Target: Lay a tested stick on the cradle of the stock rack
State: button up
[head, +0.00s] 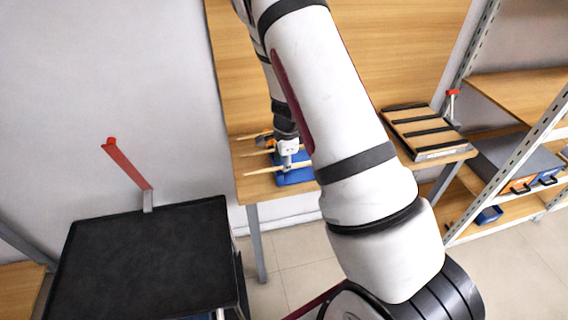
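In the head view, several pale wooden sticks (261,171) lie roughly side by side across a blue holder (298,178) on the wooden table, their left ends sticking out. My gripper (285,167) points down over the blue holder, close to the nearest sticks. Its fingertips are too small to tell whether they are open, shut or touching a stick. My arm hides the right part of the holder and sticks. A wooden board with dark crossbars (424,131) lies at the table's right end; I cannot tell whether it is the stock rack's cradle.
A black-topped stand (150,262) with a tilted red bar (127,165) is at the left. Metal-framed shelves (520,95) stand at the right, beside a red-topped post (452,102). The black top is bare. Floor shows between stand and shelves.

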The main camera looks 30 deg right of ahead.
notch_tip(320, 180, up, 10)
jog(key=s, duration=0.2)
jog(key=shift+a+r, duration=0.25)
jog(key=shift+a, duration=0.05)
jog(key=s+a+r+n+t+y, duration=0.1)
jog(key=s+a+r+n, duration=0.5)
jog(key=r, duration=0.3)
jog(key=s+a+r+n+t+y, duration=0.1)
jog(key=s+a+r+n+y, duration=0.1)
jog(key=s+a+r+n, duration=0.5)
jog(key=s+r+n+h, duration=0.1)
jog(key=s+r+n, duration=0.3)
jog(key=s, duration=0.2)
jog(key=s+r+n+t+h, duration=0.1)
jog(key=s+r+n, duration=0.3)
jog(key=s, duration=0.2)
jog(key=shift+s+r, duration=0.25)
jog(key=shift+s, duration=0.1)
